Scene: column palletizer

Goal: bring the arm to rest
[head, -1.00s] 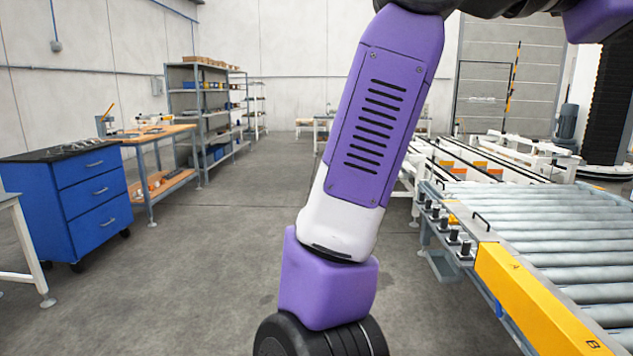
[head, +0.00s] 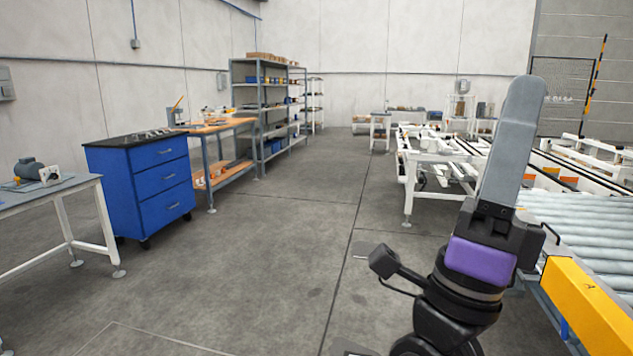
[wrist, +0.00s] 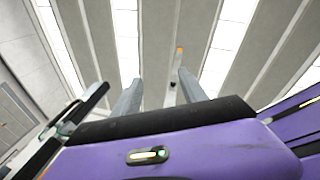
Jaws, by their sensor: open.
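My gripper (head: 525,90) stands on the right side of the head view, pointing upward. Its grey fingers line up there and look like one slab above a black body and a purple wrist band. In the wrist view my gripper (wrist: 160,77) shows two grey fingers apart with nothing between them. The wrist camera faces up toward the ceiling. The rest of my arm is mostly out of view at the bottom of the head view.
A roller conveyor (head: 575,215) with a yellow side panel (head: 585,305) lies right, behind my gripper. A blue drawer cabinet (head: 160,180), a grey table (head: 45,190), a wooden workbench (head: 220,124) and shelves (head: 262,100) line the left. The middle floor is clear.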

